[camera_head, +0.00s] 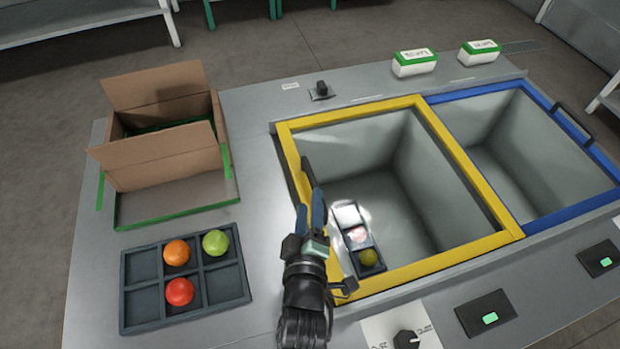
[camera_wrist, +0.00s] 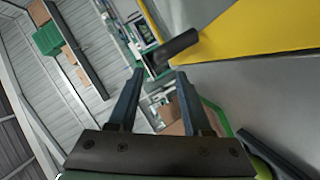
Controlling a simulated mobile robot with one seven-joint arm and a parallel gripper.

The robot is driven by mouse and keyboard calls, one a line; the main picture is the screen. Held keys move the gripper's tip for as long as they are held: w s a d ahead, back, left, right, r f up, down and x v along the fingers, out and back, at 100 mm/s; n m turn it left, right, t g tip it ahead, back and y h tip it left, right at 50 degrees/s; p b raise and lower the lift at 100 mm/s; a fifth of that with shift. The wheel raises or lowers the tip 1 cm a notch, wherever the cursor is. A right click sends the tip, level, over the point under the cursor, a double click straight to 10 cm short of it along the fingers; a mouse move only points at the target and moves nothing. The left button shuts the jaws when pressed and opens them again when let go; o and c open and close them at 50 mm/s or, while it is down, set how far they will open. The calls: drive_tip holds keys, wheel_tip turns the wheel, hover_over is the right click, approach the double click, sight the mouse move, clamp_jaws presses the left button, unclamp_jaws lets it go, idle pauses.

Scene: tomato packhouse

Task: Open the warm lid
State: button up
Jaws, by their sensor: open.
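The warm lid appears as a yellow frame (camera_head: 462,160) lying flat over a deep grey bin. Its dark bar handle (camera_head: 308,171) is at the frame's left side. In the wrist view the handle (camera_wrist: 176,47) juts from the yellow panel (camera_wrist: 245,32), just beyond the fingertips. My gripper (camera_head: 312,192) is over the left side of the frame, close to the handle. In the wrist view its two fingers (camera_wrist: 160,74) stand apart with nothing held between them. In the head view my gripper hides part of the handle and the frame's left edge.
A blue-framed bin (camera_head: 527,89) with its own handle (camera_head: 572,121) adjoins on the right. A small dark tray (camera_head: 352,240) with round fruit shows within the yellow frame. A six-pocket tray (camera_head: 140,301) and an open cardboard box (camera_head: 168,160) stand left. Knobs and switches line the front.

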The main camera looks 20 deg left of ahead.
sight(311, 185)
drive_tip(key=x, duration=0.8)
drive_tip(key=shift+w+b, duration=0.1)
drive_tip(key=shift+b, duration=0.3)
drive_tip(key=shift+c, duration=0.2)
clamp_jaws()
idle(0.8)
